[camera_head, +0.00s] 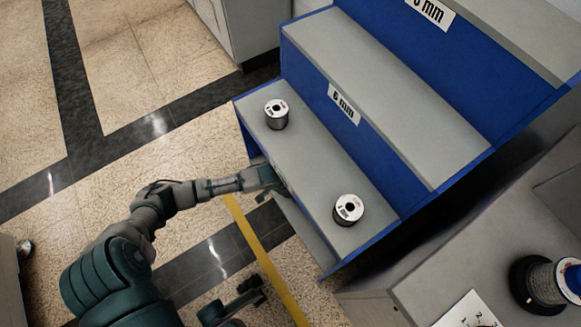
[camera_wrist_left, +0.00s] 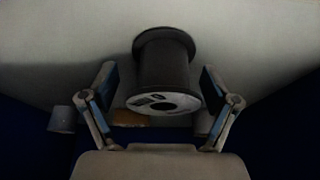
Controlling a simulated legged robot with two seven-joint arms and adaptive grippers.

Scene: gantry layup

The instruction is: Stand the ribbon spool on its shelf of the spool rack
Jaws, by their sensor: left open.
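The spool rack (camera_head: 319,166) has grey stepped shelves with blue risers and fills the upper right of the head view. My left gripper (camera_head: 274,182) is at that step's front edge, partly hidden. In the left wrist view, its open fingers (camera_wrist_left: 158,97) flank a dark spool (camera_wrist_left: 165,69) with a white label on its end, gaps on both sides. I cannot tell which head-view spool this is, if any.
A "6 mm" sign (camera_head: 343,104) is on the riser above the spools. At the lower right, a grey bench (camera_head: 420,285) bears another spool (camera_head: 543,284) and a white sheet (camera_head: 470,314). My right gripper (camera_head: 251,287) seems to be low, over the floor. The floor left of the rack is clear.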

